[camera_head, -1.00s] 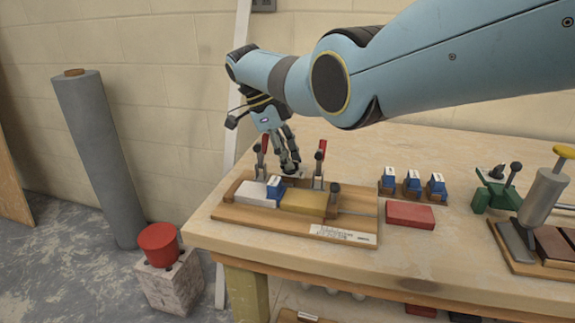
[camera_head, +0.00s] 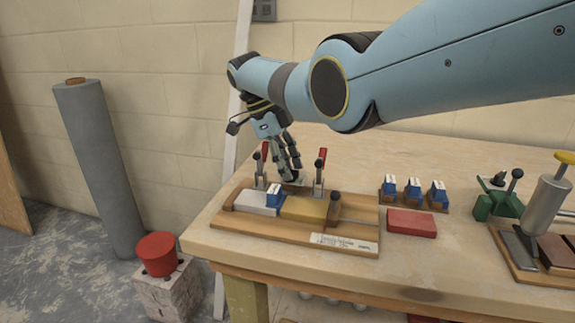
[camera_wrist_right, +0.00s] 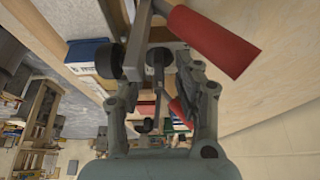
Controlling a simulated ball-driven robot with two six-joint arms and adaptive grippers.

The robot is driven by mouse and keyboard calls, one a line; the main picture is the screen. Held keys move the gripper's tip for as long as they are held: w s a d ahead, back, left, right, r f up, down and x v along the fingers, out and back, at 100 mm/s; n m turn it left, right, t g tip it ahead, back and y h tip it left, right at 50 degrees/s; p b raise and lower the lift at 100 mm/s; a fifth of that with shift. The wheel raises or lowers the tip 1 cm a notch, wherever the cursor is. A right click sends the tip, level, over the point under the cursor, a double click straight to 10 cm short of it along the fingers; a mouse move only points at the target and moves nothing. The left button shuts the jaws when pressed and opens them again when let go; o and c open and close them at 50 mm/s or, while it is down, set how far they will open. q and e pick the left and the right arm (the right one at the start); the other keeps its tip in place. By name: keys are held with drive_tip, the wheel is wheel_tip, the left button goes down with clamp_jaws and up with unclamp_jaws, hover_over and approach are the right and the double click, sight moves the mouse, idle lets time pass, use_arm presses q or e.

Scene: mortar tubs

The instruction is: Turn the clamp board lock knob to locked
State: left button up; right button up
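The wooden clamp board (camera_head: 262,231) lies on the bench near its left end. It carries two red-handled toggle clamps, left (camera_head: 263,164) and right (camera_head: 319,170), a grey block (camera_head: 254,203), a blue block (camera_head: 274,199) and a yellow block (camera_head: 303,209). My right gripper (camera_head: 292,175) points down between the clamps, at the board's back edge. In the right wrist view its fingers (camera_wrist_right: 158,90) stand apart, with a red clamp handle (camera_wrist_right: 212,42) close by. My left gripper is out of view.
Another fixture (camera_head: 540,210) stands at the far right. A red tub (camera_head: 158,253) and grey roll (camera_head: 101,170) are left of the bench.

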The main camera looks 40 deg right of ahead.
drive_tip(key=shift+r, duration=0.1)
drive_tip(key=v, duration=1.1)
drive_tip(key=shift+a+r, duration=0.2)
drive_tip(key=shift+r, duration=0.15)
drive_tip(key=shift+w, duration=0.1)
